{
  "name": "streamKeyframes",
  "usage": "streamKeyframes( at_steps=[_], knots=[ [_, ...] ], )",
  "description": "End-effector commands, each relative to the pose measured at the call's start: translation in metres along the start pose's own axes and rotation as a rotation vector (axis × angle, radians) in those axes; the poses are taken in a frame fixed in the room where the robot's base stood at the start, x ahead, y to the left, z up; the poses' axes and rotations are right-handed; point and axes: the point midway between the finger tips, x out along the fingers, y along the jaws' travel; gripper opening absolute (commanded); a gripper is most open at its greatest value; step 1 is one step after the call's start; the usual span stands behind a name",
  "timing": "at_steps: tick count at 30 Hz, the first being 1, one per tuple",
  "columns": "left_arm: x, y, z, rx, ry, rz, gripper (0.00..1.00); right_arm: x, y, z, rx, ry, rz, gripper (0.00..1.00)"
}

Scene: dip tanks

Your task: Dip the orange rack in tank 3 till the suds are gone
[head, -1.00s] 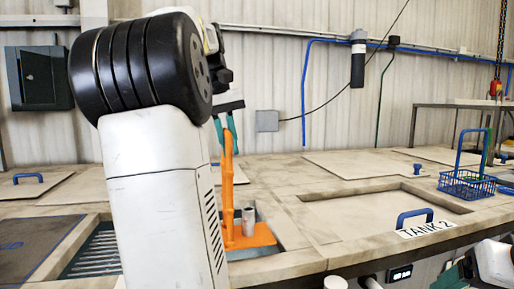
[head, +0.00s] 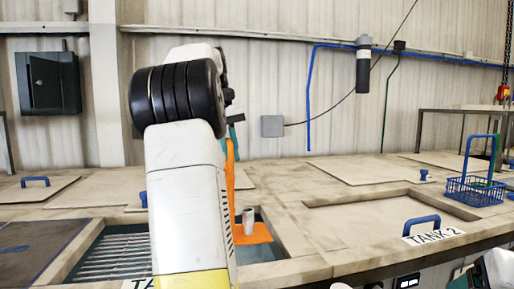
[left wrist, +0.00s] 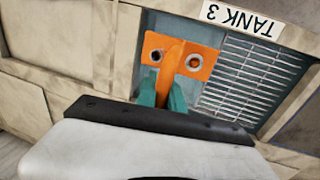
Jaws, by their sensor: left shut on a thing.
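The orange rack (head: 258,234) has an upright orange handle and carries grey cylindrical parts, one (head: 248,221) clear in the head view. My left gripper (head: 232,132) is shut on the handle. In the left wrist view the rack's plate (left wrist: 174,46) shows from above with two round parts, over or in the open tank 3 (left wrist: 190,22) beside a slatted grate. How deep it sits I cannot tell. I make out no suds on it. My right gripper (head: 457,272) is only partly in view at the lower right; its jaws are unclear.
Tank 2's closed lid (head: 365,222) with a blue handle (head: 422,224) is to the right. A blue wire basket (head: 475,190) stands farther right. The slatted grate (head: 112,258) lies left of the rack. Other lids (head: 40,192) lie around on the bench.

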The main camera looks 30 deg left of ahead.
Motion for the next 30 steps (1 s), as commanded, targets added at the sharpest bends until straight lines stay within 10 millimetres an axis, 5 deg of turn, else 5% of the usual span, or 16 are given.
streamKeyframes(
  at_steps=[30],
  knots=[
    [0.131,-0.027,0.001,0.0,0.001,0.001,0.0,0.0,0.0,0.0,0.0,0.0,0.0,0.79]
  ],
)
